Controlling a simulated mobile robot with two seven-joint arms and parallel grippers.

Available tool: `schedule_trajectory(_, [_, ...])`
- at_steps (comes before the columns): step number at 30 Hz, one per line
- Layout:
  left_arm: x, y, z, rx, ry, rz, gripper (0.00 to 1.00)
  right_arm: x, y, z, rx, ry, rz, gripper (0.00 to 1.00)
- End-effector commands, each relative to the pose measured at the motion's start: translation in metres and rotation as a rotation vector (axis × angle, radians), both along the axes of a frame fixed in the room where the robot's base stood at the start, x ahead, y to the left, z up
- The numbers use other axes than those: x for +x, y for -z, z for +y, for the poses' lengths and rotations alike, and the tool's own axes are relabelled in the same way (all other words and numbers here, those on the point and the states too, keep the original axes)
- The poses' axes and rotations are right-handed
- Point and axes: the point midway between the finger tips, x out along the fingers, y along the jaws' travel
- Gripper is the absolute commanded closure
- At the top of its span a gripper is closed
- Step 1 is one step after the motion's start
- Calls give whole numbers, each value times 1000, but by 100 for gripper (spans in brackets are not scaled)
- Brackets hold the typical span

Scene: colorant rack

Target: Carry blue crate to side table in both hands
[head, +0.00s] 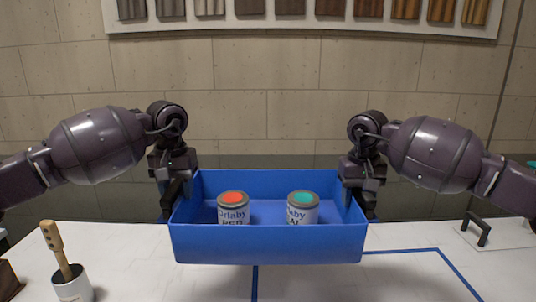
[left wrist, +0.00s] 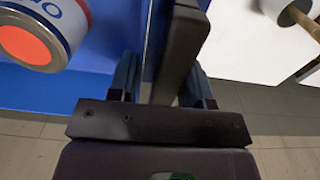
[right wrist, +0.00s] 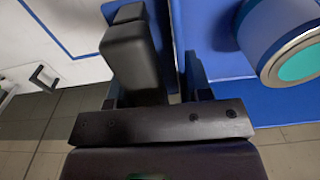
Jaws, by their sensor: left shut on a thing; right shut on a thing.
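The blue crate (head: 268,245) is held level in front of me, over the white table. It holds a can with a red top (head: 233,207) and a can with a teal top (head: 303,207), both upright. My left gripper (head: 180,195) is shut on the crate's left side wall; the left wrist view shows its fingers (left wrist: 160,80) at the wall beside the red-topped can (left wrist: 35,35). My right gripper (head: 358,195) is shut on the right side wall; the right wrist view shows its fingers (right wrist: 160,75) there, with the teal-topped can (right wrist: 285,45) inside. The side table cannot be made out.
The white table (head: 140,250) has blue outlines marked on its top. A white cup (head: 73,287) with a wooden-handled brush (head: 55,245) stands at the front left. A black handle (head: 477,228) sits at the right. A tiled wall with a sample board (head: 300,22) is behind.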

Motion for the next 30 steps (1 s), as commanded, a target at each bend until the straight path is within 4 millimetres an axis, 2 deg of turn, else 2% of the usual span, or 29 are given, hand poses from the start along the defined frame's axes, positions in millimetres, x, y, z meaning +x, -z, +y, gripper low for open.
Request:
schedule_trajectory(6, [5,-3,1,1,-2,-4,100,5,-3,0,-1,2,-3,100])
schedule_trajectory(11, [2,-3,1,1,0,-4,100,2,-2,-1,-1,0,-3,100])
schedule_trajectory(30, [-43,-2,1,1,0,-3,100,-43,-2,0,-1,0,-2,100])
